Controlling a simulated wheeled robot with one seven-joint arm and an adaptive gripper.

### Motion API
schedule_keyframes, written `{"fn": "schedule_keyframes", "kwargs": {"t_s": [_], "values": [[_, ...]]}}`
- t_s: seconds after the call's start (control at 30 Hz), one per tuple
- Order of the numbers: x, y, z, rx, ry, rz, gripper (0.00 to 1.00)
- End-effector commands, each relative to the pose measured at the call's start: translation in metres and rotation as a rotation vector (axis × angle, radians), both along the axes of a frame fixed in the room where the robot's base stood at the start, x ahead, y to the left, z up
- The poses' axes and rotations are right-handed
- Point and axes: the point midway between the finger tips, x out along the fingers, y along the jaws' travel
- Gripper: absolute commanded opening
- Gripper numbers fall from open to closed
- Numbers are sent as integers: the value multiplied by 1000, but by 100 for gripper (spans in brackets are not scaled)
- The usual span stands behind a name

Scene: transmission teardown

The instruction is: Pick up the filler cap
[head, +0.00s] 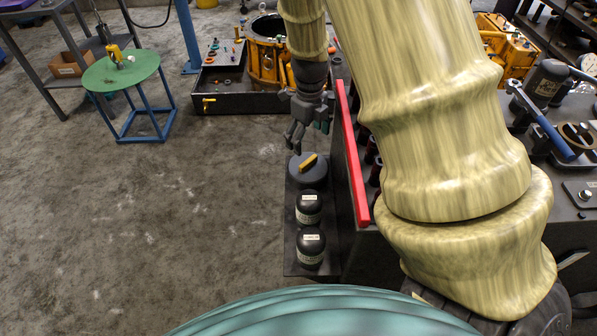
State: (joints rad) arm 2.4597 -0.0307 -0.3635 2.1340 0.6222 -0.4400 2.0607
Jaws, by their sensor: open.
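My gripper (296,141) is open and points down, above and slightly left of a dark round lidded thing (305,177) on a low dark platform. A short yellow-brown bar (307,162) lies across its top. The fingers look empty and apart from the bar, though the exact gap is hard to judge. I cannot tell for sure which thing is the filler cap. Small orange, white and dark parts (213,55) lie in a dark tray at the back, too small to identify.
Two black labelled jars (309,208) (310,248) stand on the platform (294,266) in front. A red bar (352,155) edges the dark bench on the right. A yellow housing (268,60) stands in the tray. A green-topped stool (120,70) is at left. The floor between is clear.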

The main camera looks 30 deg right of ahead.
Motion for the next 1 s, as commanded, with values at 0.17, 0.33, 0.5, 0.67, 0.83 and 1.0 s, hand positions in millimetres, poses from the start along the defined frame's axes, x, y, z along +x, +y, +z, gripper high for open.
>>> {"fn": "schedule_keyframes", "kwargs": {"t_s": [0.17, 0.33, 0.5, 0.67, 0.83, 1.0], "values": [[-2, -1, -23, -1, 4, -4, 89], [-1, -1, -44, -2, 3, -2, 89], [0, 0, -53, -1, 1, -1, 89], [-1, -1, -61, -1, 2, -1, 89], [-1, -1, -82, 0, 2, 0, 89], [-1, -1, -102, 0, 0, -2, 89]]}}
